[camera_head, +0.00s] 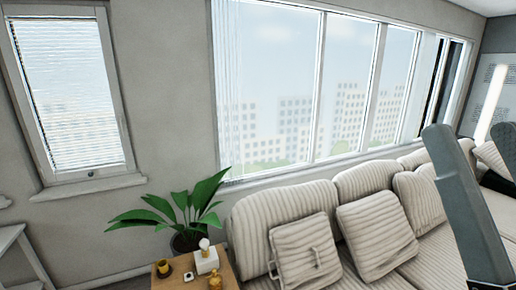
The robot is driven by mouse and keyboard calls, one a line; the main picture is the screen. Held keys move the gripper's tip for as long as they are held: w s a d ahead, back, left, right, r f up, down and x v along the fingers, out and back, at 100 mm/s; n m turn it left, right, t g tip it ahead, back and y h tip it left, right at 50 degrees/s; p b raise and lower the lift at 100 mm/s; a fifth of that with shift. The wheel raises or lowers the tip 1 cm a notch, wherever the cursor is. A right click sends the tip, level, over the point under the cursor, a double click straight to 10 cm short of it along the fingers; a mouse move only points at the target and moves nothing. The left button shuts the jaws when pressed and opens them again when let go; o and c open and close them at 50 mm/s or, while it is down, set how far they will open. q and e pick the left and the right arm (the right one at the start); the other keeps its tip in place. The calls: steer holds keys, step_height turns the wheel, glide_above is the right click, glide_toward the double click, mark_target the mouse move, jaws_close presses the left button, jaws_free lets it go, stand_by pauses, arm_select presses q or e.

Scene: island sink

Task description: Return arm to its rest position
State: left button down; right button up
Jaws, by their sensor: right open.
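A grey, round-ended part of my right arm (465,210) rises in front of the sofa at the right side of the view. A second grey part shows behind it at the right edge, partly cut off by the frame. The right gripper's jaws are hard to make out among these parts; they are open, and I see nothing held. My left arm and left gripper are not in view.
A striped sofa (330,196) with cushions runs below the wide window (295,90). A wooden side table (180,283) with small items and a potted plant (186,210) stand left of it. A white rail or shelf (14,235) shows at far left.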

step_height(320, 180, up, 21)
steer(key=p, duration=1.7)
steer(key=shift+f, duration=0.15)
